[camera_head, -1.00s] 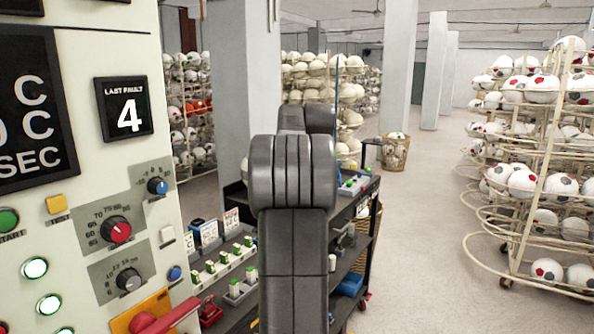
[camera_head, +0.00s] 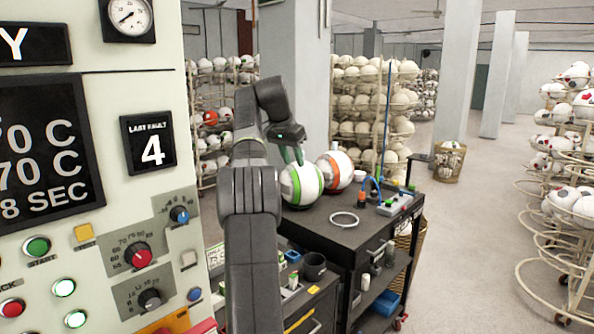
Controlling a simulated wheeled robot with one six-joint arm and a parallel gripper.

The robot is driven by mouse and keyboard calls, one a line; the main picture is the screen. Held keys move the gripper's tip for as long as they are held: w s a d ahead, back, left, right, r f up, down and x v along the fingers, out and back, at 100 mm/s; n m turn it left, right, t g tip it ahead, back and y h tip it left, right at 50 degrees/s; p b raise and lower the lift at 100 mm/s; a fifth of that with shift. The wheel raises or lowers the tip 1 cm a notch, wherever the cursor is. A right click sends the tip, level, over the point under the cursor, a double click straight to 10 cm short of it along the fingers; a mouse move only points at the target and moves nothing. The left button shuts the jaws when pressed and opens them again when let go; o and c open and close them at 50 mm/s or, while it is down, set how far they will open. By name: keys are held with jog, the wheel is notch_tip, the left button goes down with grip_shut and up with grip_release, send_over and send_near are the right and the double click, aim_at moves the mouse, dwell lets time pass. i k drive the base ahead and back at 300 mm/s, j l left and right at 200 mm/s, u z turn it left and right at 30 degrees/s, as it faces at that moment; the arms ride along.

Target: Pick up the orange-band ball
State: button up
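The orange-band ball (camera_head: 337,171), white with orange bands, sits on the dark cart top (camera_head: 352,232). A white ball with green bands (camera_head: 301,186) is just to its left and nearer, overlapping it a little in the view. My gripper (camera_head: 298,155) is above the green-band ball, pointing down, left of the orange-band ball. Its teal fingers look small and close together. I cannot tell whether they are open, or whether they touch the green-band ball.
A white ring (camera_head: 344,219) lies on the cart top in front of the balls. A device with a blue hose (camera_head: 372,188) stands to their right. The control panel (camera_head: 105,170) fills the left. A dark mug (camera_head: 314,265) stands lower down. Open floor lies right of the cart.

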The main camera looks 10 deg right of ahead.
aim_at(337, 168)
jog(key=i+l+u, duration=0.35)
jog(key=l, duration=0.3)
jog(key=i+l+u, duration=0.15)
jog(key=l, duration=0.2)
jog(key=i+l+u, duration=0.15)
jog(key=l, duration=0.2)
jog(key=l+u, duration=0.15)
jog(key=l, duration=0.25)
jog(key=i+l, duration=0.1)
jog(key=l, duration=0.35)
jog(key=i+l, duration=0.15)
jog(key=l, duration=0.3)
jog(key=i+l, duration=0.1)
jog(key=l, duration=0.35)
jog(key=i+l+u, duration=0.1)
jog(key=l, duration=0.35)
jog(key=i+l, duration=0.1)
jog(key=l, duration=0.35)
